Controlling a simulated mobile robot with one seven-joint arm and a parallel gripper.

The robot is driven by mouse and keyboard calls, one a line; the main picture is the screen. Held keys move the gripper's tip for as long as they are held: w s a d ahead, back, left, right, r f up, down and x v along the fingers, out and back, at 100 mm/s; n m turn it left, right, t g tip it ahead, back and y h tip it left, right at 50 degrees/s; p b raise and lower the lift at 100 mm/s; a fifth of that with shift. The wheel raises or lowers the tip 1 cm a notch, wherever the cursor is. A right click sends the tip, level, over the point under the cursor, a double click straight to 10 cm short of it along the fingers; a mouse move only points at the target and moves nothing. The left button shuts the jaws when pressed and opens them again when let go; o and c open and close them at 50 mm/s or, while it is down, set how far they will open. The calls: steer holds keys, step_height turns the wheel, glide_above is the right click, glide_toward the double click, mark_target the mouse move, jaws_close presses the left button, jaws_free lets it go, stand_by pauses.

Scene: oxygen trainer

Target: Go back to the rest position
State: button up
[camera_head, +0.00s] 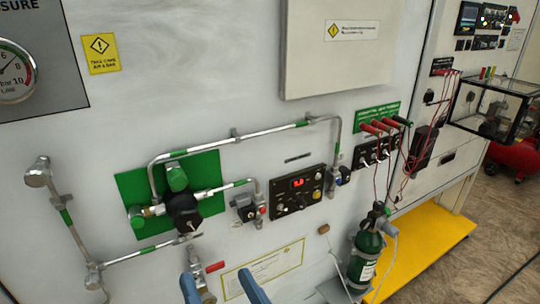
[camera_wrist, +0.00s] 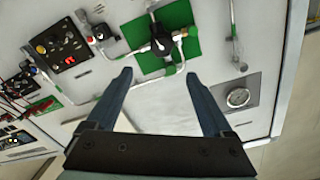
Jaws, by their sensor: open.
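My gripper (camera_head: 217,276) shows at the bottom of the head view as two blue fingers, spread apart with nothing between them. In the wrist view my gripper (camera_wrist: 159,77) is also open and empty, its fingers toward the panel. It is in front of the trainer panel, below the green plate (camera_head: 130,188) with its black regulator knob (camera_head: 184,212) and green fittings. The wrist view shows the panel turned over, with the green plate (camera_wrist: 187,52) just beyond the fingertips. I cannot tell the exact gap to the panel.
Metal pipes (camera_head: 240,138) run across the panel. A black control box (camera_head: 300,192) with a red display sits right of the plate. A green cylinder (camera_head: 366,258) stands at lower right near a yellow platform (camera_head: 425,240). A pressure gauge (camera_wrist: 238,97) shows in the wrist view.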

steer(key=w+d+r+t+h, duration=0.2)
steer(key=w+r+t, duration=0.1)
steer(key=r, duration=0.5)
steer(key=w+d+r+t+h, duration=0.1)
steer(key=w+d+r+t, duration=0.15)
steer(key=r, duration=0.55)
steer(key=s+d+r+t+h, duration=0.1)
steer(key=s+r+t+h, duration=0.1)
steer(key=r, duration=0.6)
steer(key=s+d+r+m+t+h, duration=0.1)
steer(key=s+d+r+t+h, duration=0.1)
steer(key=r, duration=0.7)
steer(key=s+t+h, duration=0.1)
steer(key=t+h, duration=0.1)
steer(key=t, duration=0.1)
steer(key=shift+s+r+h, duration=0.2)
steer(key=shift+s+h, duration=0.1)
steer(key=shift+h, duration=0.1)
steer(key=shift+d, duration=0.1)
